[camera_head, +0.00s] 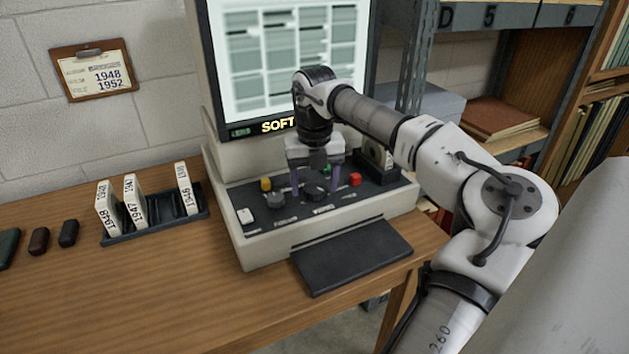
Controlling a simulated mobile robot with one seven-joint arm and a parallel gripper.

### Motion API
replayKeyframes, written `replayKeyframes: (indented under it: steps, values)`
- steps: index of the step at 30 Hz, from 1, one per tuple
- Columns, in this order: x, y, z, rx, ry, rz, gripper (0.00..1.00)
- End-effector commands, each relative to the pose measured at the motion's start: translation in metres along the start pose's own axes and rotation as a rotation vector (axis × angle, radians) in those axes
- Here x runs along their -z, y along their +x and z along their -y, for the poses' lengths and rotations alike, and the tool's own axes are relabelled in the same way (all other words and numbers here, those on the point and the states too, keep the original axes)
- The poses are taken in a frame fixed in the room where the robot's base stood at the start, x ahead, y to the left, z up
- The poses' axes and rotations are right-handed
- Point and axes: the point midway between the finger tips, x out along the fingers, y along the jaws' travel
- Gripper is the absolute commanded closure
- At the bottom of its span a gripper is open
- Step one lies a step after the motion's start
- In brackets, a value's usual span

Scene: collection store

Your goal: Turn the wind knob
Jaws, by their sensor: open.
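The reader machine (262,228) stands on the wooden desk, with a dark sloped control panel below its lit screen. The panel carries two dark knobs, a left one (276,201) and a right one (314,193). I cannot read their labels well enough to tell which is the wind knob. My gripper (315,188) points down over the panel with its fingers apart, one on each side of the right knob. I cannot tell whether the fingers touch it. A yellow button (266,184), a green one and a red button (355,179) are also on the panel.
A dark rack (150,226) with white boxes marked with years stands left of the machine. A dark plate (350,256) juts out in front of the panel. Small dark cases (39,240) lie at the far left. Shelves (500,128) stand behind my arm at the right. The front left desk is clear.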

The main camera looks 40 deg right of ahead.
Motion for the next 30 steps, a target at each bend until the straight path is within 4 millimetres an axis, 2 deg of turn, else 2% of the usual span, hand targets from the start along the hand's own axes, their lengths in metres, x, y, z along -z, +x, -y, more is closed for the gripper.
replayKeyframes:
  steps: [8,24,30]
  values:
    - [0.000,-0.021,0.000,0.000,0.000,0.000,0.35]
    - [0.000,-0.122,0.000,0.000,0.000,0.001,0.35]
    - [0.000,-0.139,0.000,0.000,-0.001,0.001,0.35]
